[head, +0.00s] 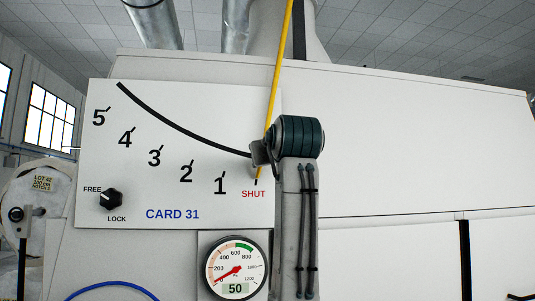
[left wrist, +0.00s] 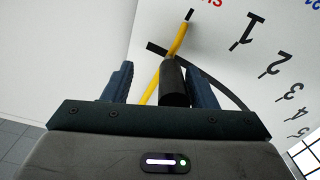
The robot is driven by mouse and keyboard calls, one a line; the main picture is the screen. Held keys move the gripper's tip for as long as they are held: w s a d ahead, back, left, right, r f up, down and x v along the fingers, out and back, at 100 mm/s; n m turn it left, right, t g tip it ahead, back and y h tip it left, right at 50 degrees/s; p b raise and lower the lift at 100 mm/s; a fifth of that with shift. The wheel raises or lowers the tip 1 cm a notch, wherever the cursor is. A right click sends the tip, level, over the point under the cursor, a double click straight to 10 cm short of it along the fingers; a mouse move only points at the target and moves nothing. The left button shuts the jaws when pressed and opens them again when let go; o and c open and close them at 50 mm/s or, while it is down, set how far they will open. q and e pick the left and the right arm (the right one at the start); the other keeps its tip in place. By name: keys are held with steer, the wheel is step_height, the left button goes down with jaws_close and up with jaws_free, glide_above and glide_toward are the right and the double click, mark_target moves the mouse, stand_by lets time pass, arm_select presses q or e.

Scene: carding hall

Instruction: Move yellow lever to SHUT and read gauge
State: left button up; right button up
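The yellow lever (head: 275,85) runs down across the white CARD 31 panel (head: 135,165). Its lower tip is at the SHUT mark; in the left wrist view the yellow tip (left wrist: 180,38) meets a black tick. My left gripper (head: 262,152) is at the lever's lower part. In the left wrist view its fingers (left wrist: 161,84) stand apart, with the lever's black knob (left wrist: 174,85) between them and gaps on both sides. The round gauge (head: 236,266) has its red needle at the low end, below 200, and its display reads 50. My right gripper is out of view.
A black FREE/LOCK knob (head: 111,199) sits lower left on the panel, its white mark apparently toward FREE. A blue hose (head: 110,286) curves below. A large white machine body (head: 410,140) fills the right. A labelled roll (head: 45,190) stands at the left.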

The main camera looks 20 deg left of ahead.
arm_select(q)
steer(key=shift+a, duration=0.15)
steer(key=shift+s+d+f, duration=0.1)
steer(key=shift+s+d, duration=0.1)
steer(key=shift+d, duration=0.1)
steer(key=b+v, duration=0.5)
steer(key=v, duration=0.5)
steer(key=shift+s, duration=0.2)
